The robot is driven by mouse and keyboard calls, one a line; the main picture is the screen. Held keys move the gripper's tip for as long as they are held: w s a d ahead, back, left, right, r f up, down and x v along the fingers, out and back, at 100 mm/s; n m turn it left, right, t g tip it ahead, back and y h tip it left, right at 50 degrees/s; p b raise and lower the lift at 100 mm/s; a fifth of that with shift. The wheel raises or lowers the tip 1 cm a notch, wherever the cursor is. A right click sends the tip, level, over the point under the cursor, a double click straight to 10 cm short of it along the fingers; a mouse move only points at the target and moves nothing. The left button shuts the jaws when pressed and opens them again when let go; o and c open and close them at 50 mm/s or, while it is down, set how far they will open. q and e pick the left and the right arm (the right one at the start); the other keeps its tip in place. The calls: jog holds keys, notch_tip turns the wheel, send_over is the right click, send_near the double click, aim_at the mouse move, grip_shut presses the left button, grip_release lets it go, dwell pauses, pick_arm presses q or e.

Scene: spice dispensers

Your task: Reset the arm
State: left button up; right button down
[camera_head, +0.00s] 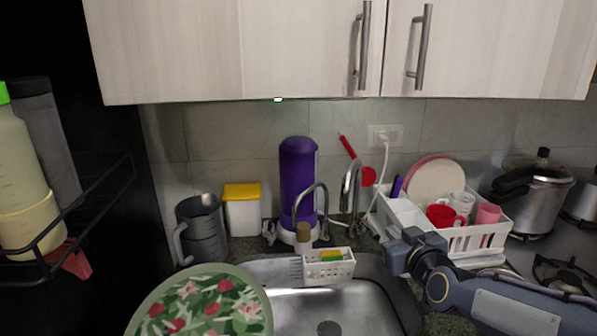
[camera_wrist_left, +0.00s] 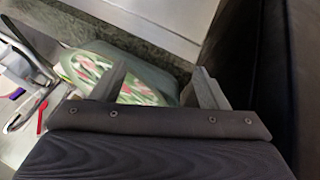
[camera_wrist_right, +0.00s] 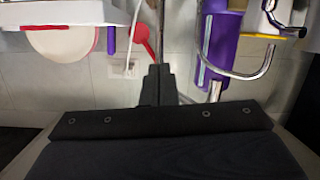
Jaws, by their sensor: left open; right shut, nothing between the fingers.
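My right arm comes in from the lower right in the head view, with its right gripper (camera_head: 397,254) in front of the white dish rack. In the right wrist view the right gripper (camera_wrist_right: 158,85) has its two fingers together with nothing between them. My left gripper is outside the head view. In the left wrist view the left gripper (camera_wrist_left: 155,85) has its fingers wide apart and empty, with a floral green round item (camera_wrist_left: 118,82) seen beyond them. The same floral item (camera_head: 205,305) shows at the bottom of the head view.
A steel sink (camera_head: 335,305) lies at the centre front. The dish rack (camera_head: 462,241) holds cups and plates. A purple dispenser (camera_head: 298,175), a grey pitcher (camera_head: 202,232) and a yellow-lidded container (camera_head: 242,215) stand by the wall. Cabinets (camera_head: 230,50) hang above; a black shelf (camera_head: 95,205) is left.

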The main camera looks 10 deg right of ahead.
jog(key=s+a+f+m+g+y, duration=0.1)
jog(key=s+a+f+g, duration=0.3)
jog(key=s, duration=1)
jog(key=s+a+f+m+g+y+p, duration=0.1)
jog(key=s+a+f+g+y, duration=0.2)
jog(key=s, duration=1)
notch_tip(320, 180, down, 3)
jog(key=a+g, duration=0.1)
jog(key=g, duration=0.1)
jog(key=shift+s+a+r+m+g, duration=0.15)
jog(key=shift+s+a+m+g, duration=0.15)
jog(key=shift+s+a+m, duration=0.1)
